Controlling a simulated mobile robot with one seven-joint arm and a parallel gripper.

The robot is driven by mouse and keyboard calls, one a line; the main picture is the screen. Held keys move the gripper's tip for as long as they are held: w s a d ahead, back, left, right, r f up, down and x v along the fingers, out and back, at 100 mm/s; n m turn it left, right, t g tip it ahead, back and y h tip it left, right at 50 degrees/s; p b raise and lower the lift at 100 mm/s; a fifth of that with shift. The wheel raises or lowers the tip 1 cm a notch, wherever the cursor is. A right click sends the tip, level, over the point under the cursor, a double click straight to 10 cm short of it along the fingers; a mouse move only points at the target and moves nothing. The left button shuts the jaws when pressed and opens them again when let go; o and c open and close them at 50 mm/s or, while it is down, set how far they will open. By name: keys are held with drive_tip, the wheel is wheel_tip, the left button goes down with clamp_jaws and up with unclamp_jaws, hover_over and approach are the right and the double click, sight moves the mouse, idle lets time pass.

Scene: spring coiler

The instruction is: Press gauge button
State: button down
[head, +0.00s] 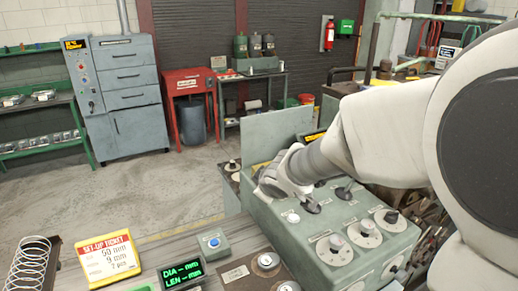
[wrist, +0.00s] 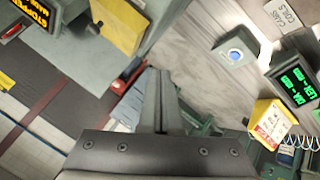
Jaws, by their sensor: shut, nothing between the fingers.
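A blue button (head: 214,241) sits on top of a small grey box on the bench, left of the green control console. It also shows in the wrist view (wrist: 234,54), to the upper right of my fingers. A gauge display (head: 183,275) with green "DIA -- mm" and "LEN -- mm" text stands just in front of the box; in the wrist view the display (wrist: 297,80) is to the button's right. My gripper (wrist: 158,80) is shut and empty, apart from the button. In the head view my wrist is over the console's left end, and the fingertips are hard to make out.
The green console (head: 330,225) carries dials and levers under my arm. A yellow set-up ticket (head: 107,257) and a wire spring (head: 31,262) are on the bench's left. A plate with round knobs (head: 262,270) lies right of the display. The bench around the button box is partly clear.

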sight(217, 244)
drive_tip(key=a+f+n+g+y, duration=0.1)
drive_tip(key=a+f+n, duration=0.1)
drive_tip(key=a+f, duration=0.2)
drive_tip(key=a+f+n+g+y+p, duration=0.1)
drive_tip(key=a+f+n+y, duration=0.1)
drive_tip(key=a, duration=0.7)
drive_tip(key=shift+s+a+f+n, duration=0.15)
drive_tip(key=shift+s+f+n, duration=0.1)
drive_tip(key=shift+f+n, duration=0.55)
drive_tip(key=shift+f, duration=0.1)
wheel_tip(217, 244, down, 9)
drive_tip(key=b, duration=0.8)
drive_tip(key=shift+b, duration=0.3)
drive_tip(key=shift+f+b, duration=0.3)
drive_tip(key=shift+b, duration=0.05)
